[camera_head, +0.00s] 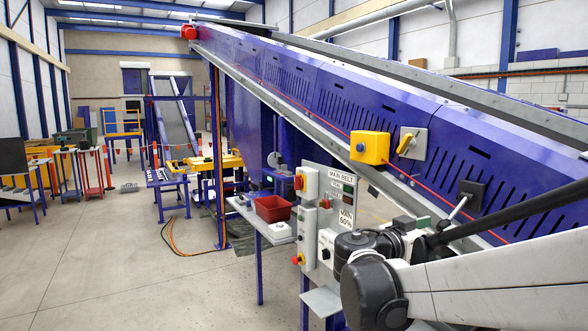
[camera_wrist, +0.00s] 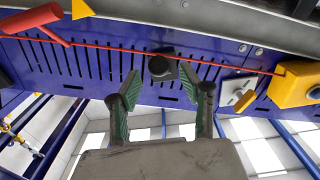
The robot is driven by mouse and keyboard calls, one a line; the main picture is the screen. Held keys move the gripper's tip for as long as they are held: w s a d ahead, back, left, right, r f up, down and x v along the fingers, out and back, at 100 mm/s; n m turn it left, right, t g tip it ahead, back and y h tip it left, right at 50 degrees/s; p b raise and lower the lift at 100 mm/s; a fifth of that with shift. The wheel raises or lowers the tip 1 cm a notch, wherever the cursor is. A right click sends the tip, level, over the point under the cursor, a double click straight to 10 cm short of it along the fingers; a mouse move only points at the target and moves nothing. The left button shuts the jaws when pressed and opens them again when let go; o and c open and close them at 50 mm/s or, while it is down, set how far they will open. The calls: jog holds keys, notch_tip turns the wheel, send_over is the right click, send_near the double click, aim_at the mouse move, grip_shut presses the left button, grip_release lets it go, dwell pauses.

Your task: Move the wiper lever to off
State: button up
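The wiper lever appears to be the short silver lever (camera_head: 459,207) on a black square plate (camera_head: 472,194), on the blue conveyor side. It points down and left in the head view. In the wrist view a dark round knob (camera_wrist: 160,67), apparently the lever's end, faces the camera. My gripper (camera_wrist: 160,88) is open, its two green-padded fingers spread with the knob centred just beyond or between the tips. I cannot tell whether they touch. In the head view my gripper (camera_head: 413,225) is below and left of the lever. Any position markings are unreadable.
A grey plate with a yellow handle (camera_head: 408,143) and a yellow box (camera_head: 370,147) sit left of the lever. A red cord runs along the conveyor. The MAIN BELT panel (camera_head: 341,200) and a red bin (camera_head: 272,208) stand lower left. A red handle (camera_wrist: 38,19) shows in the wrist view.

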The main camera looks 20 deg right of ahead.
jog(key=shift+s+a, duration=0.2)
jog(key=shift+a, duration=0.85)
jog(key=shift+s+a, duration=0.2)
jog(key=shift+a, duration=0.85)
jog(key=s+a, duration=0.2)
jog(key=a, duration=1)
jog(key=s+a+f+n+t+y, duration=0.1)
jog(key=s+f+n+y, duration=0.2)
jog(key=f+n+y, duration=0.3)
jog(key=s+a+f+n+t+y, duration=0.15)
jog(key=f+n+y, duration=0.25)
jog(key=f, duration=0.4)
jog(key=s+a+f+n+t+y, duration=0.1)
jog(key=s+a+f+n+y, duration=0.2)
jog(key=a, duration=0.9)
jog(key=n+y, duration=0.3)
jog(key=y, duration=0.1)
jog(key=shift+s+a+y, duration=0.3)
jog(key=shift+s+y, duration=0.1)
jog(key=shift+t, duration=0.25)
jog(key=shift+c, duration=0.5)
